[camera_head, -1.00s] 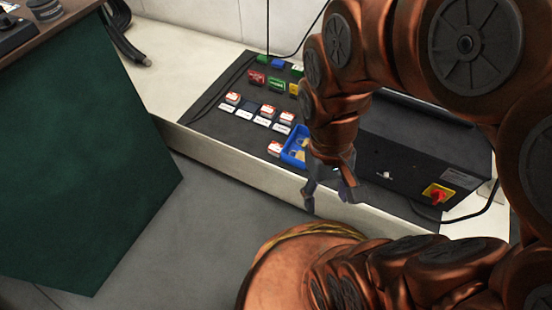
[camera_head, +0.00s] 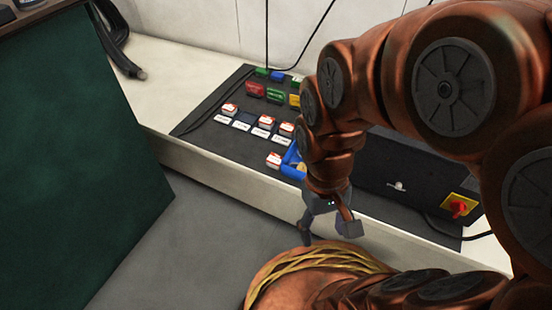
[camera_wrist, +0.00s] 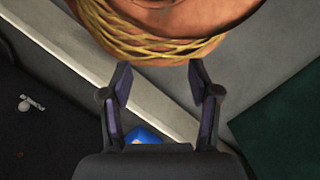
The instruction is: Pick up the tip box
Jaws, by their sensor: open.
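Several small red-and-white boxes stand in a row on the dark mat, one of them at the row's left end (camera_head: 230,109). Another red-and-white box (camera_head: 274,160) stands apart, beside the blue tray (camera_head: 291,163). I cannot tell from the pictures which one is the tip box. My gripper (camera_head: 328,230) is open and empty, in front of the bench edge and near my base. In the wrist view my gripper (camera_wrist: 160,80) has its fingers spread with nothing between them. The blue tray (camera_wrist: 145,134) shows partly there, behind the gripper body. My arm hides part of the tray in the head view.
White labels (camera_head: 261,132) lie before the row. Red, green and yellow blocks (camera_head: 274,94) stand behind it. A black unit with a red-and-yellow switch (camera_head: 459,207) is at right. A green panel (camera_head: 80,160) stands left. The grey floor (camera_head: 215,225) between is clear.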

